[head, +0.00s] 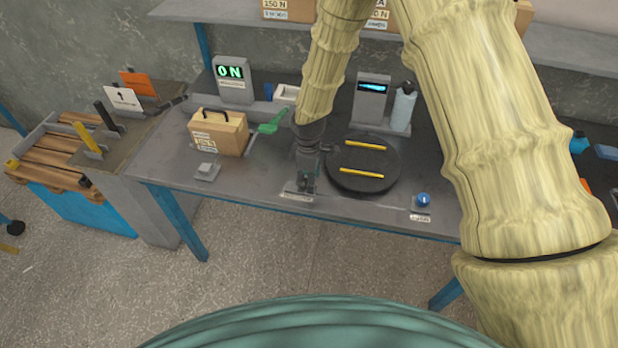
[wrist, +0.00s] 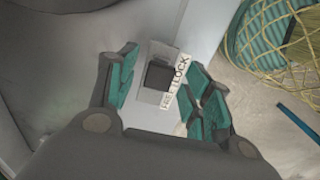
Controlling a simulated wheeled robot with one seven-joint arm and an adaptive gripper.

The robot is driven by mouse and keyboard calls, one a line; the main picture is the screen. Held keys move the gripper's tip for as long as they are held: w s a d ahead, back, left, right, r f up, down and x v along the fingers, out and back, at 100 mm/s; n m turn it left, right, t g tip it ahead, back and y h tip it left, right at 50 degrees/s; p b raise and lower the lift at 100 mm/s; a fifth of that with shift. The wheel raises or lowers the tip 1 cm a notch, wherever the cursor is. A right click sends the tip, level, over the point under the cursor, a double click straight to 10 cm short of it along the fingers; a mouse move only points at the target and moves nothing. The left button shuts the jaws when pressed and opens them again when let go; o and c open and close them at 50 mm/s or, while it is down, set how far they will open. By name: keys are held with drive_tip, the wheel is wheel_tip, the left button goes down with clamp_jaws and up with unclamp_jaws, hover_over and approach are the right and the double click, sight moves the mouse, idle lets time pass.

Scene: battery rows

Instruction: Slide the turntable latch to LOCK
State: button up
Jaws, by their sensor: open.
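The turntable (head: 350,184) is a round black disc with two yellow bars on it, standing on the grey bench. The latch's dark square knob (wrist: 158,76) sits on a light plate in the wrist view, beside a white label (wrist: 177,82) reading FREE and LOCK. The knob appears beside the middle of the label; I cannot tell which end it is set to. My gripper (head: 306,187) points down just left of the turntable and hides the latch in the head view. In the wrist view my gripper (wrist: 161,82) is open, its teal-padded fingers on either side of the knob. Contact is unclear.
A wooden box (head: 232,138) with a black handle and a green-handled item (head: 272,127) stand left of my gripper. A blue knob (head: 423,200) sits at the bench's front right. A display unit (head: 370,100) and a bottle (head: 403,108) stand behind the turntable.

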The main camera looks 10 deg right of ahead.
wheel_tip(320, 180, up, 12)
idle(0.7)
idle(0.4)
